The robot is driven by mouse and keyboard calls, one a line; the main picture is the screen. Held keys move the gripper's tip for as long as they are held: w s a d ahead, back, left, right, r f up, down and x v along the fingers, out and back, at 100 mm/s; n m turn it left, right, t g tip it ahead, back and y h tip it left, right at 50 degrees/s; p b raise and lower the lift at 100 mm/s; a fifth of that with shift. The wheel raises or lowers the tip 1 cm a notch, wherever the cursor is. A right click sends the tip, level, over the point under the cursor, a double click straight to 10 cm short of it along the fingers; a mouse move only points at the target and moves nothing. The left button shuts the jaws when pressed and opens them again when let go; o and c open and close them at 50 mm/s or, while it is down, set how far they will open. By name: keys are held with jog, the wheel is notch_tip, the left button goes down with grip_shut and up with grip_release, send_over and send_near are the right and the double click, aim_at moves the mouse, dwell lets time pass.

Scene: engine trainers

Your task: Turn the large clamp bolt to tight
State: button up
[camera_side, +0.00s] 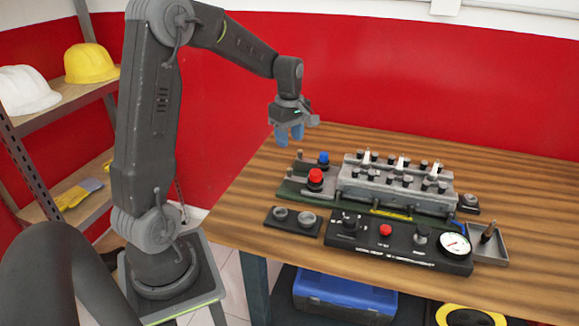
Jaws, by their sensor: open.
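The engine trainer (395,185) stands on the wooden table, a grey block with several dark bolt heads along its top. At its left end stand a large red-capped knob (316,178) and a smaller blue-capped knob (323,158) behind it. I cannot tell for certain which part is the large clamp bolt, nor how far any bolt is turned. My gripper (289,135), with blue fingertips, hangs in the air above and to the left of these knobs. It is open, empty and apart from everything.
A black control panel (375,256) with a red button and a white gauge (454,245) lies in front of the trainer. A dark two-hole holder (292,221) is at front left, and a small grey tray (492,250) at right. The table's left side (235,215) is clear.

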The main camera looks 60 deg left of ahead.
aim_at(290, 169)
notch_tip(290, 169, down, 10)
jog(key=shift+r, duration=0.2)
grip_shut()
dwell(0.4)
